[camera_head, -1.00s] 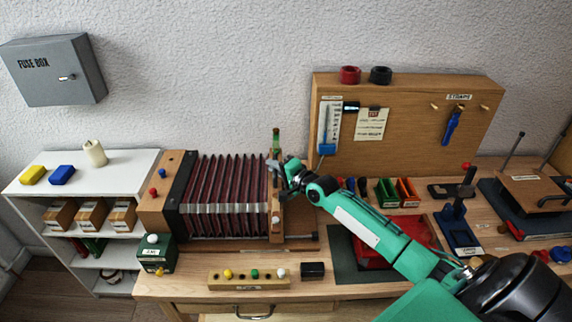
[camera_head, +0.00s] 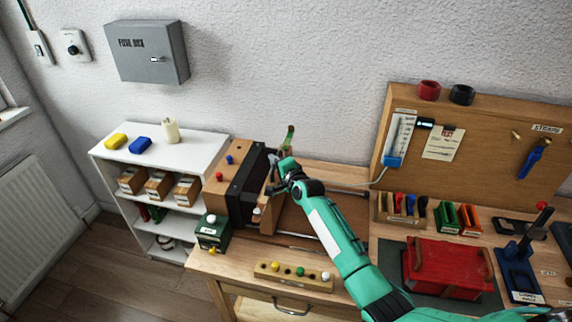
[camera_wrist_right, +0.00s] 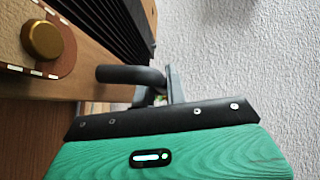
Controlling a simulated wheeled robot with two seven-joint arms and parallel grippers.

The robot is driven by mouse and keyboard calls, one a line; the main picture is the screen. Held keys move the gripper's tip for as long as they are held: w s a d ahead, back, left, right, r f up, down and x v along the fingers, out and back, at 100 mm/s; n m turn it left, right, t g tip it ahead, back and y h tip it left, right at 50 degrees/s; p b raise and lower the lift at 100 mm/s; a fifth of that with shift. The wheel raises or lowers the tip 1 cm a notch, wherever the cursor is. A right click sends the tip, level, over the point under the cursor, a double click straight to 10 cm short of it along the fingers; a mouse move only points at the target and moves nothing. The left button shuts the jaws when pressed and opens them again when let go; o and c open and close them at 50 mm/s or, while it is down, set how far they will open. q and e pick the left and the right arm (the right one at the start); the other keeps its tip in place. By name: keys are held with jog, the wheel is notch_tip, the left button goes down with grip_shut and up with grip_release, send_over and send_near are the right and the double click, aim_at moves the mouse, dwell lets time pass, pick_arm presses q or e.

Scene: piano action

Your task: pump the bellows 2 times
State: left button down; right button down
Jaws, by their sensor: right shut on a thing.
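The bellows (camera_head: 248,185) sits on the left part of the wooden bench, pressed together into a narrow dark block against its wooden end box (camera_head: 225,178). Its moving end board (camera_head: 270,210) stands close to that box. My right gripper (camera_head: 274,180) is at the top of the end board, shut on the bellows handle. In the right wrist view the dark curved handle (camera_wrist_right: 130,75) runs to the jaws, with black folds (camera_wrist_right: 115,25) behind and a brass knob (camera_wrist_right: 42,40) at the left. The fingertips are mostly hidden there. My left gripper is in no view.
A green box (camera_head: 212,233) and a peg block (camera_head: 293,275) stand at the bench's front left. A red box (camera_head: 448,268) lies right of my arm. A white shelf (camera_head: 150,160) stands left, below a grey fuse box (camera_head: 147,52).

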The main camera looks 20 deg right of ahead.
jog(key=shift+a+r, duration=0.1)
jog(key=shift+a, duration=0.05)
jog(key=c, duration=1.6)
grip_release()
jog(key=shift+o, duration=0.8)
jog(key=shift+w+a, duration=0.15)
jog(key=shift+a, duration=0.05)
jog(key=shift+d, duration=0.1)
jog(key=shift+s+d, duration=0.2)
jog(key=shift+s, duration=0.35)
jog(key=b+v, duration=0.3)
jog(key=v, duration=0.9)
jog(key=shift+s, duration=0.35)
jog(key=shift+r, duration=0.1)
